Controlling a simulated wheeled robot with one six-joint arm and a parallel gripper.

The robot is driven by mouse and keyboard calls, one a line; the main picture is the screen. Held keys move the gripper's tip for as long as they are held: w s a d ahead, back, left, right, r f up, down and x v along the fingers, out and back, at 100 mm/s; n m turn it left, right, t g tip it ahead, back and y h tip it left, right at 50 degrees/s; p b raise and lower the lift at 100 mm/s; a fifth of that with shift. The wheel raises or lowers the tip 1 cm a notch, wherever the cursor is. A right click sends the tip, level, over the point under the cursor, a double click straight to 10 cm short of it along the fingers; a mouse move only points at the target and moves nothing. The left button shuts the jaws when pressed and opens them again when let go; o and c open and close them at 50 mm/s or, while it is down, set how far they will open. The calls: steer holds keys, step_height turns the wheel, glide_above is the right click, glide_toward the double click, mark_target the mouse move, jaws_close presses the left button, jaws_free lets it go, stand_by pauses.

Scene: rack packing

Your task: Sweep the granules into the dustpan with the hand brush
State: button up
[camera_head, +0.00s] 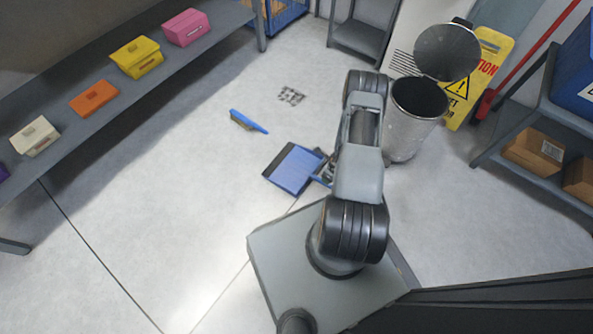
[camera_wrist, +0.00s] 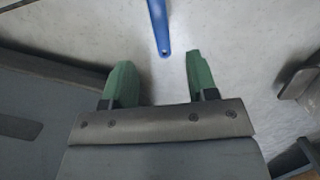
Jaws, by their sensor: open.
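The blue hand brush (camera_head: 248,122) lies on the floor at the upper middle of the head view. A patch of small dark specks, seemingly the granules (camera_head: 291,96), lies to its upper right. The blue dustpan (camera_head: 294,168) lies flat below them, its handle (camera_head: 320,181) pointing right towards my arm. My gripper (camera_head: 328,170) is low beside the dustpan, partly hidden by the arm. In the wrist view my gripper (camera_wrist: 159,68) is open and empty. A blue handle (camera_wrist: 159,28), likely the dustpan's, ends just ahead of the gap between the green fingertips.
An open metal bin (camera_head: 415,135) stands right of my arm, with a yellow caution sign (camera_head: 480,75) behind it. A shelf (camera_head: 75,110) with coloured boxes runs along the left. Another shelf (camera_head: 535,165) with cartons is at right. The floor left of the dustpan is clear.

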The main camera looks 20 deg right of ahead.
steer(key=f+b, duration=0.1)
steer(key=f, duration=0.1)
steer(key=f+b, duration=0.2)
steer(key=w+f+b, duration=0.1)
steer(key=f+b, duration=0.1)
steer(key=f, duration=0.1)
steer(key=shift+a, duration=0.25)
steer(key=shift+w+a+f, duration=0.1)
steer(key=shift+f, duration=0.75)
jaws_close()
steer(key=shift+r, duration=0.1)
step_height(320, 180, up, 12)
steer(key=p, duration=0.8)
